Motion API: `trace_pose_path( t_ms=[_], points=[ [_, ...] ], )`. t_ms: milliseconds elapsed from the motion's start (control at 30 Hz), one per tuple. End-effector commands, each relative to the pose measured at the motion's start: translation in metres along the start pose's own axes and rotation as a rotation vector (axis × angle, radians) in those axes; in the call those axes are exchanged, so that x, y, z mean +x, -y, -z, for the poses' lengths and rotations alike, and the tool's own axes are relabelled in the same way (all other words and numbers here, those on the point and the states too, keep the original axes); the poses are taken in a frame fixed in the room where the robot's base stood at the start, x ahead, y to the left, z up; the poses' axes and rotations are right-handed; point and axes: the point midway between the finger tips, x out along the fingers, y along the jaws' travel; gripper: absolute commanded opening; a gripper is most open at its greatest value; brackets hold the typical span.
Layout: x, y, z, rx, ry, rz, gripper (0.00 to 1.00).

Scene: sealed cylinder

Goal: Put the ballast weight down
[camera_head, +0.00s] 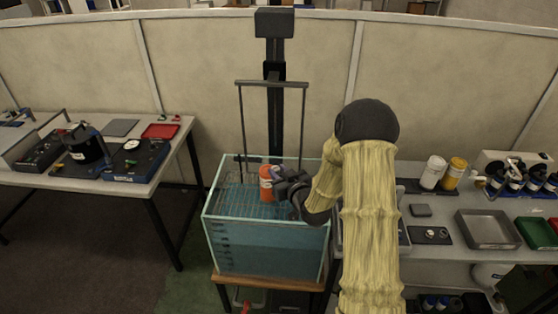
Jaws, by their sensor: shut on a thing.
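An orange-red cylinder (267,184) with a pale label band stands upright over the water tank (213,236). My gripper (279,183) reaches in from the right and is shut on the cylinder's right side. The dark gripper body hides part of that side. No other thing shows in the jaws, and the orange cylinder is the only likely ballast weight I can make out. The tank is clear-walled and holds bluish water, with a grid or rack inside. I cannot tell whether the cylinder's bottom touches the rack.
A dark post with a hanging frame (272,83) rises behind the tank. The right table holds a white cylinder (433,171), a yellow cylinder (454,174), a grey tray (487,229) and a green tray (537,233). The left table (60,182) carries instruments and a red tray (160,131).

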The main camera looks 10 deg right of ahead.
Motion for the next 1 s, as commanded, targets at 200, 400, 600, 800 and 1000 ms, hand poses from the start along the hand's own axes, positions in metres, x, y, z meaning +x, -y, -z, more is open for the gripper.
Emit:
trace_pose_path(
  t_ms=[200, 400, 600, 800, 1000],
  points=[
    [0.004, 0.017, -0.076, 0.016, 0.009, -0.071, 0.04],
    [-0.006, 0.018, -0.134, 0.027, 0.006, -0.159, 0.04],
    [-0.019, 0.019, -0.174, 0.035, 0.003, -0.223, 0.04],
    [-0.027, 0.021, -0.208, 0.040, 0.000, -0.259, 0.04],
    [-0.022, 0.021, -0.234, 0.040, -0.001, -0.257, 0.04]
  ],
)
